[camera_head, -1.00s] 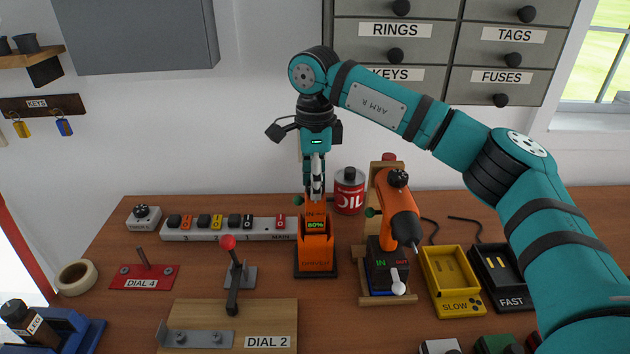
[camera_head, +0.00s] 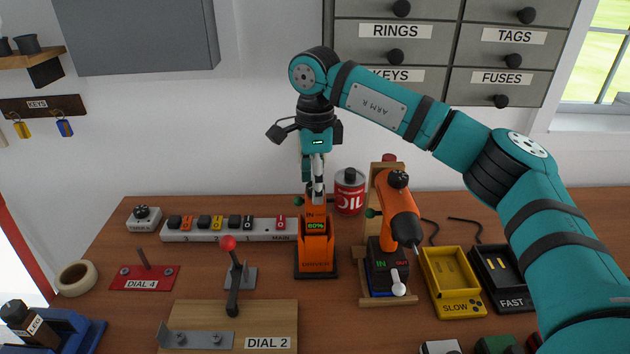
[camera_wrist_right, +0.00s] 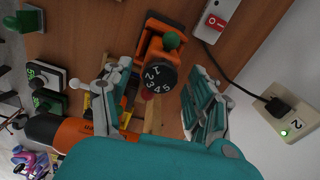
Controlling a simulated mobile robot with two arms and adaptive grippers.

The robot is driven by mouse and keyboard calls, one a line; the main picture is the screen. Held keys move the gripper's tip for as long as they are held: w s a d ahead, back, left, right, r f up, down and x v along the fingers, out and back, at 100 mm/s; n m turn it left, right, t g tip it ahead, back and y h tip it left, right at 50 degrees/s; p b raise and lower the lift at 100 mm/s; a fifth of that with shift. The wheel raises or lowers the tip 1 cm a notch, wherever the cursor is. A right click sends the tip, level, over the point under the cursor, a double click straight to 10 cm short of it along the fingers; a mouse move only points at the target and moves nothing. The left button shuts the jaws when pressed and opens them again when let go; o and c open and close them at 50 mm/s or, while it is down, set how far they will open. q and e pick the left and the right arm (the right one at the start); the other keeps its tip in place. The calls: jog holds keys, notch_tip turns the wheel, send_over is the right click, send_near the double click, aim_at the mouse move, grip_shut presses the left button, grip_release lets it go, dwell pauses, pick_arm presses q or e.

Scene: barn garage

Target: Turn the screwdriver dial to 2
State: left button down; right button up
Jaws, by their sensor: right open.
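The orange screwdriver (camera_head: 316,258) stands upright in a black base on the workbench, with a small green display reading about 60%. Its black dial (camera_wrist_right: 160,78), marked with white numbers 1 to 5, faces up in the right wrist view. A small reddish patch shows beside the dial's edge; I cannot tell which number is set. My right gripper (camera_head: 317,192) points down just above the screwdriver's top. In the right wrist view its open fingers (camera_wrist_right: 160,82) lie on either side of the dial, apart from it. From the head, the gripper hides the dial. My left gripper is out of view.
A second orange driver (camera_head: 400,212) stands on a wooden stand to the right. The red oil can (camera_head: 349,190) is close behind the gripper. A power strip (camera_head: 215,229) lies to the left. The yellow SLOW charger (camera_head: 452,282) and black FAST charger (camera_head: 502,277) are further right.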

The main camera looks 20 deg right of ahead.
notch_tip(320, 180, up, 12)
dwell(0.6)
